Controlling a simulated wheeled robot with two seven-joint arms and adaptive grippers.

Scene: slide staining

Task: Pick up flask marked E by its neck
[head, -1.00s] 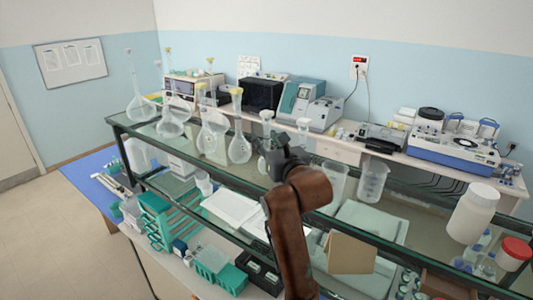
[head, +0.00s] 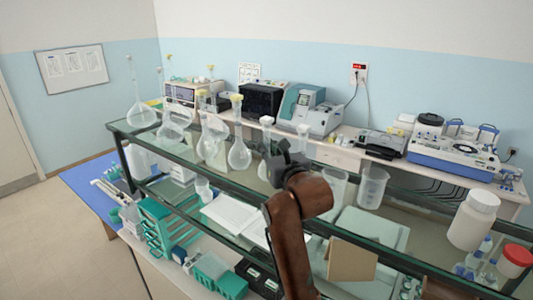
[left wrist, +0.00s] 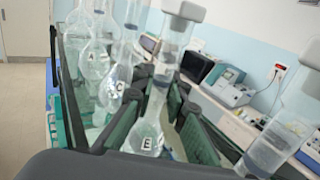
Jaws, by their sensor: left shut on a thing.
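Flask E (left wrist: 150,132) is a clear flask with a long neck and a pale stopper, labelled E in the left wrist view. In the head view flask E (head: 266,136) stands on the glass shelf, partly hidden by my gripper. My left gripper (head: 277,153) is at its neck, and its dark fingers lie on both sides of the flask in the wrist view. The gripper is shut on flask E. The exact contact is hard to see. The flask looks about upright in the head view. My right gripper is not in view.
Flask C (left wrist: 118,92) and flask A (left wrist: 92,58) stand close beside it in a row. Another stoppered flask (left wrist: 280,140) is near on the other side. Beakers (head: 372,187) and a white bottle (head: 472,220) stand further right on the shelf. The glass shelf has a dark frame.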

